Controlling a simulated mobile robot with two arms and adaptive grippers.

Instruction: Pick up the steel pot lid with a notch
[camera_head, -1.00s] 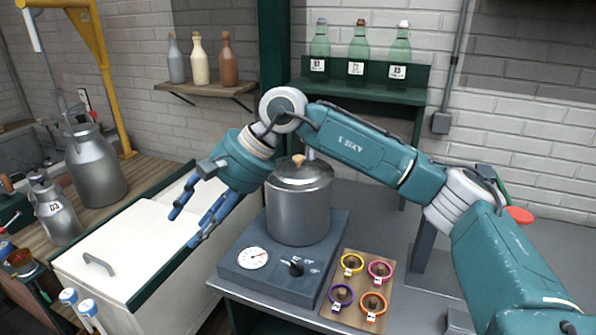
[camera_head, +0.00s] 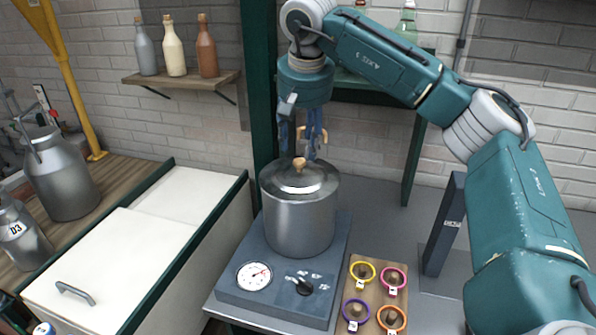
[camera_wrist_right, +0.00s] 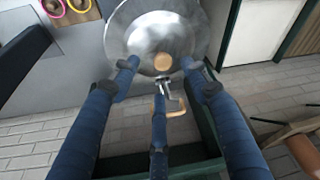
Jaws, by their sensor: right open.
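The steel lid (camera_head: 299,181), domed with a wooden knob (camera_head: 300,163), sits on a steel pot (camera_head: 298,222). The notch is not clear to see. My right gripper (camera_head: 302,148) is open and points down above the lid. In the right wrist view, the fingers (camera_wrist_right: 163,82) spread around the knob over the lid (camera_wrist_right: 150,38), with nothing held between them. A thin metal piece with a wooden-coloured hooked end (camera_wrist_right: 172,106) stands near the lid's edge, close to the fingers. My left gripper is not in view.
The pot stands on a dark hotplate (camera_head: 268,300) with a dial and a knob. Coloured rings lie on a wooden board (camera_head: 376,282) to the right. A green post (camera_head: 260,100) rises behind the pot. A white chest (camera_head: 100,265) is at left.

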